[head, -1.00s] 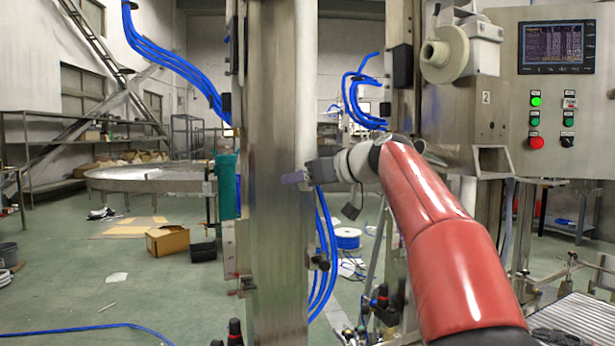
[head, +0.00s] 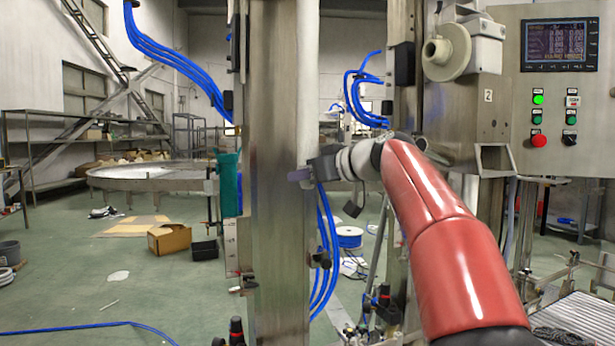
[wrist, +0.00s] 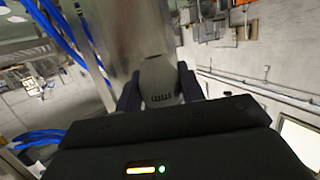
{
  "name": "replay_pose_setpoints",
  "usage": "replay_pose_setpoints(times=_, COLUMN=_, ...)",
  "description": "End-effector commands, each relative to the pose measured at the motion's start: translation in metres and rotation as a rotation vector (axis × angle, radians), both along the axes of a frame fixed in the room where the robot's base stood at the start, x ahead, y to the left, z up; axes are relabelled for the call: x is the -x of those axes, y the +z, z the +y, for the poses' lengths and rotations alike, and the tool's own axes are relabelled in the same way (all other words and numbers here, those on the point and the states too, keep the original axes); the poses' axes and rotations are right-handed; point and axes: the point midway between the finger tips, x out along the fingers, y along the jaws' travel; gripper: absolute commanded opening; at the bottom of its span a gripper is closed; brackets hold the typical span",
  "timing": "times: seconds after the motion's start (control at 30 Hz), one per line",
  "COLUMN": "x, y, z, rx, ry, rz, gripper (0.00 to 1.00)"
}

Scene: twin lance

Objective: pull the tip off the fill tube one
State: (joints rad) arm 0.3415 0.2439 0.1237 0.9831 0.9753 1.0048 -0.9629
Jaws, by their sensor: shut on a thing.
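My gripper (wrist: 160,92) is shut on a pale grey rounded piece with dark marks, which I take to be the tip (wrist: 160,78). One dark finger lies on each side of it. In the head view my gripper (head: 301,175) is beside the right edge of a steel column, with its end partly in front of it. The held piece cannot be made out there. I cannot tell from these frames whether the tip is still on fill tube one; the tube itself cannot be picked out clearly.
The tall steel column (head: 280,240) stands close to my gripper, and its metal shows behind the tip in the wrist view. Blue hoses (head: 328,260) hang just below. A control panel (head: 555,120) is at the right. Open floor (head: 130,290) lies at the left.

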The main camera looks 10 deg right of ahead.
Motion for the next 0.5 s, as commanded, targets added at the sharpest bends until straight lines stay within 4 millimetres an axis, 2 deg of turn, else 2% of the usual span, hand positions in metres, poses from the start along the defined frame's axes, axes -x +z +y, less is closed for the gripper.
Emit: replay_pose_setpoints(times=0.5, x=-0.0001, y=-0.0123, z=-0.0002, rx=0.002, ry=0.002, rz=0.005, gripper=0.08)
